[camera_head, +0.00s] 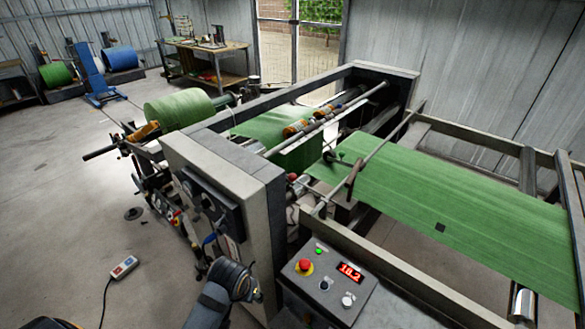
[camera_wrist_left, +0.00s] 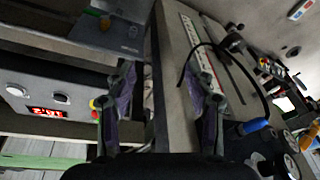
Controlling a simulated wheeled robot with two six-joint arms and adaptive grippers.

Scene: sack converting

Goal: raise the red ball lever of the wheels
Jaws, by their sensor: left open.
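A small red ball (camera_head: 292,177) shows in the head view just behind the top of the grey side frame, beside the green web. Its lever arm is mostly hidden. Orange wheels (camera_head: 297,128) sit on a roller further back. My left arm comes in at the bottom of the head view, below and in front of the red ball; its fingers are hard to make out there. In the left wrist view my left gripper (camera_wrist_left: 162,108) is open and empty, with the grey frame edge behind its fingers. I cannot make out the red ball in that view. My right gripper is not in view.
A control box (camera_head: 325,283) with a red stop button (camera_head: 304,264) and lit display stands right of my left arm. A blue handle (camera_wrist_left: 255,125) and cable are on the frame's side. Green web (camera_head: 430,210) runs right. A pendant (camera_head: 124,267) lies on open floor at left.

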